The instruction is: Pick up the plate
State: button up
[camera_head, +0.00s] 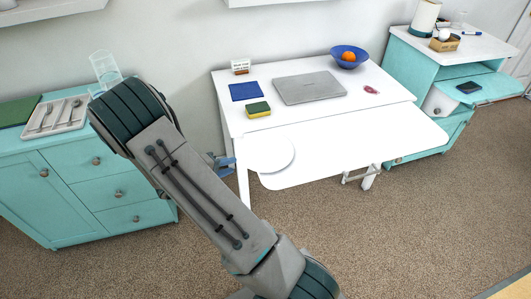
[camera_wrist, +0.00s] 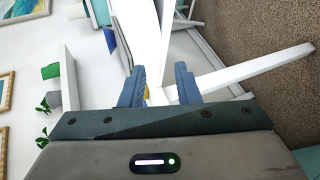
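The white plate (camera_head: 272,153) lies flat at the front left of the white table (camera_head: 375,148), and its left rim reaches the table's edge. My gripper (camera_head: 226,162) is just left of the plate at about table height, partly hidden behind my arm. In the wrist view the two blue fingers of my gripper (camera_wrist: 160,72) are apart. White surfaces show between and beyond them, but I cannot tell the plate's rim from the table's edge there. No hold on the plate is visible.
On the table are a closed laptop (camera_head: 309,88), a sponge (camera_head: 258,109), a blue cloth or book (camera_head: 245,91) and a blue bowl (camera_head: 348,57) with an orange fruit. A teal cabinet (camera_head: 75,185) stands left, with a cutlery tray (camera_head: 55,114). Carpet lies in front.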

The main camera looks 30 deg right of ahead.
aim_at(244, 163)
jog(key=x, duration=0.5)
jog(key=shift+s+d, duration=0.15)
jog(key=shift+s, duration=0.1)
jog(key=shift+c, duration=0.3)
grip_shut()
jog(key=shift+r, duration=0.1)
